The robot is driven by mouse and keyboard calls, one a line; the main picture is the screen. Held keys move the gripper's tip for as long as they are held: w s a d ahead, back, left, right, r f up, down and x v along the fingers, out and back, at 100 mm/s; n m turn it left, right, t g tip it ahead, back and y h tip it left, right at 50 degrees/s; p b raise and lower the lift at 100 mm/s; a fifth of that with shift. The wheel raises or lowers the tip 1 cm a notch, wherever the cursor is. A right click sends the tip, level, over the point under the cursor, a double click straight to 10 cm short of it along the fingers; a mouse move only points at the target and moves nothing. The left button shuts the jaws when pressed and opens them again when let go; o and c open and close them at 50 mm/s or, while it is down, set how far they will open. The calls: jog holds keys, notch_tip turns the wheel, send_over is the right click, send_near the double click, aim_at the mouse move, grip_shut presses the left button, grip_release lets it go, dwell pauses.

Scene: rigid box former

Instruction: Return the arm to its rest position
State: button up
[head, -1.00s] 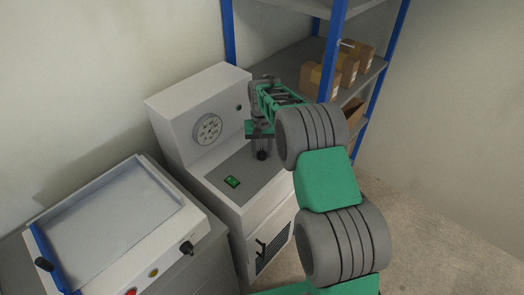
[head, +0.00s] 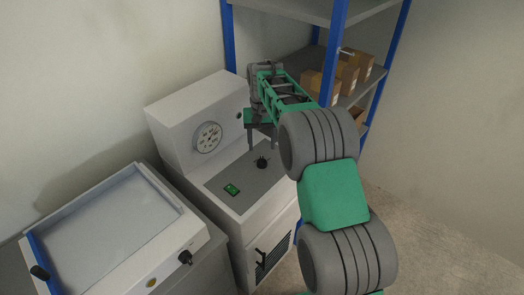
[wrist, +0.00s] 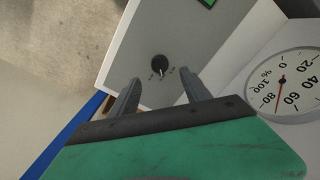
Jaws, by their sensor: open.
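My gripper (head: 262,141) is open and empty in the head view, above the right part of the white machine's grey top panel. Its two grey fingers point down and stand apart. The wrist view also shows my gripper (wrist: 160,92), with the black knob (wrist: 160,63) ahead of it and clear of both fingers. In the head view the knob (head: 262,162) sits on the grey panel, just below the fingers. My green and grey arm reaches in from the lower right.
The white machine (head: 180,115) carries a round gauge (head: 208,137) and a green switch (head: 232,190). A tray-topped unit (head: 105,235) stands at left. A blue-post shelf (head: 334,60) with cardboard boxes (head: 348,75) stands close behind my arm. Open floor (head: 430,230) lies at right.

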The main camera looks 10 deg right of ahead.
dwell(0.3)
jog(key=s+r+n+t, duration=0.1)
jog(key=s+r, duration=0.3)
jog(key=s, duration=0.3)
jog(key=s+r+t, duration=0.1)
jog(key=s+r, duration=0.4)
jog(key=s, duration=0.2)
jog(key=s+f+n+t, duration=0.1)
jog(key=s+f, duration=0.3)
jog(key=s, duration=1.1)
jog(key=shift+s+a, duration=0.1)
